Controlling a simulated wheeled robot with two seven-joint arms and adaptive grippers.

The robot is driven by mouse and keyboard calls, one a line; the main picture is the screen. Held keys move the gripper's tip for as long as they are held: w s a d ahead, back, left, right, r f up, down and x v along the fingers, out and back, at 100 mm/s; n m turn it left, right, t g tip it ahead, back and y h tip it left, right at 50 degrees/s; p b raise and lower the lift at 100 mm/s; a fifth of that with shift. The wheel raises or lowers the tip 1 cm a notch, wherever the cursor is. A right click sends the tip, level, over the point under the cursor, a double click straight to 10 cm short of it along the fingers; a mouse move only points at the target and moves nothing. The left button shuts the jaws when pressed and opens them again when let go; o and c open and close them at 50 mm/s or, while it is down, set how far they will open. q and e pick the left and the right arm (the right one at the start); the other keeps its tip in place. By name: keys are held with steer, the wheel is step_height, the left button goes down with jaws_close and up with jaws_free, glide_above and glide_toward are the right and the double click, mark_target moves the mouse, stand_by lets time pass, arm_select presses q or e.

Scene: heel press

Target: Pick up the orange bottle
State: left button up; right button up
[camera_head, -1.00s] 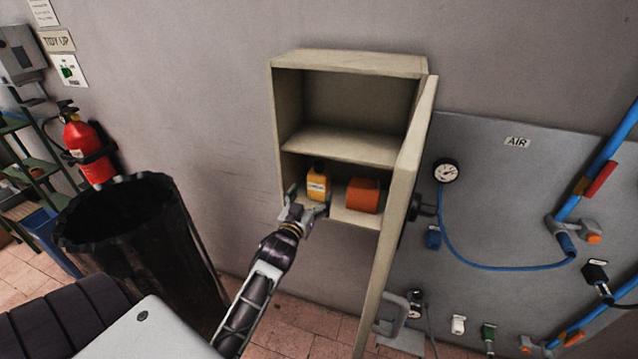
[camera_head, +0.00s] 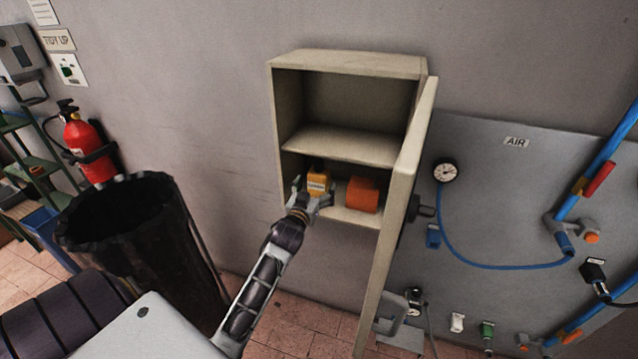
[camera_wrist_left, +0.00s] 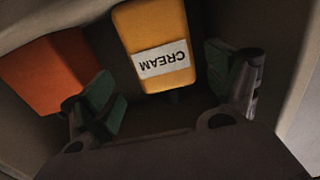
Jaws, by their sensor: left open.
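The orange bottle (camera_head: 318,180) is yellow-orange with a white label and stands on the lower shelf of the wall cabinet. In the left wrist view the bottle (camera_wrist_left: 155,30) shows a label reading CREAM. My left gripper (camera_head: 312,192) is open at the front of the bottle, its fingers to either side of the bottle's lower part. In the left wrist view the left gripper (camera_wrist_left: 165,92) has green pads apart, with the bottle between and just beyond them; I cannot tell whether they touch it. My right gripper is not in view.
A red-orange box (camera_head: 363,195) stands right of the bottle, close to one finger. The cabinet (camera_head: 350,64) has its door (camera_head: 398,200) open on the right. A black bin (camera_head: 190,260) stands at the lower left.

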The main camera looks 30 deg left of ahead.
mark_target(316, 182)
arm_select(q)
steer(key=shift+a+r+p+x, duration=0.15)
steer(key=shift+p+x, duration=0.15)
steer(key=shift+x, duration=0.5)
steer(key=shift+a+r+p+x, duration=0.15)
steer(key=shift+p+x, duration=0.15)
steer(key=shift+x, duration=0.5)
steer(key=shift+w+a+f, duration=0.1)
steer(key=shift+w, duration=0.35)
steer(key=shift+w+a+f, duration=0.1)
steer(key=shift+w+f, duration=0.05)
steer(key=shift+w, duration=0.3)
steer(key=shift+c, duration=0.3)
steer(key=shift+r, duration=0.1)
steer(key=c, duration=1.2)
steer(key=shift+o, duration=0.2)
steer(key=shift+r, duration=0.1)
